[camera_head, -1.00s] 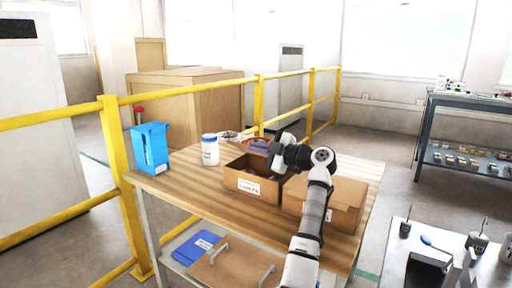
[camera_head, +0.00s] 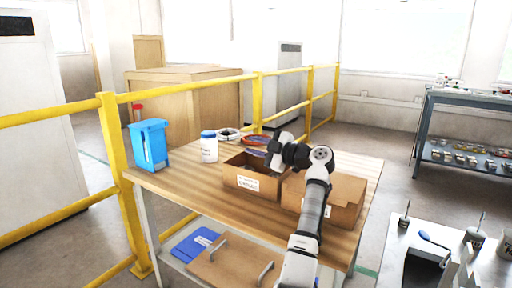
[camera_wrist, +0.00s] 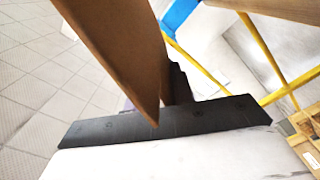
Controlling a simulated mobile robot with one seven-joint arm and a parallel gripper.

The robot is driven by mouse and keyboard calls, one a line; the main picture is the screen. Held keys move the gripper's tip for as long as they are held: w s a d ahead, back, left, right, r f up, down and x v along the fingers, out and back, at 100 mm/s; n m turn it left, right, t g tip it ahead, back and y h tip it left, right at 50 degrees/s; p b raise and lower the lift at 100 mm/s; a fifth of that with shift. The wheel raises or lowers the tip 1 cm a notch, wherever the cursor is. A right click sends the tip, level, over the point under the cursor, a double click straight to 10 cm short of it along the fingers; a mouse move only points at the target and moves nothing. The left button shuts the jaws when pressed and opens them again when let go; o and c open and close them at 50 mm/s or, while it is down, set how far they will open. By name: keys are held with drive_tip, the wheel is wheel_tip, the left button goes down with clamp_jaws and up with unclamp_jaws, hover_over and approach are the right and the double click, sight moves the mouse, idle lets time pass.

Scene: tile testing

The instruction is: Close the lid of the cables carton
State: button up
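Two brown cartons stand side by side on the wooden table (camera_head: 205,187). The left carton (camera_head: 242,181) is open at the top, with a white label on its front; its lettering is too small to read surely. The right carton (camera_head: 338,214) has a brown panel over its top and a white label, partly behind my arm. My gripper (camera_head: 276,155) is above the left carton, near its right side. In the wrist view, a brown cardboard-like panel (camera_wrist: 125,45) crosses close in front of my gripper. Its fingers are hidden, and I cannot tell whether they touch the panel.
A yellow railing (camera_head: 190,90) runs behind. A grey bench (camera_head: 392,245) is at the right front.

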drive_tip(key=v, duration=1.3)
drive_tip(key=shift+s+d, duration=0.25)
drive_tip(key=shift+d, duration=0.1)
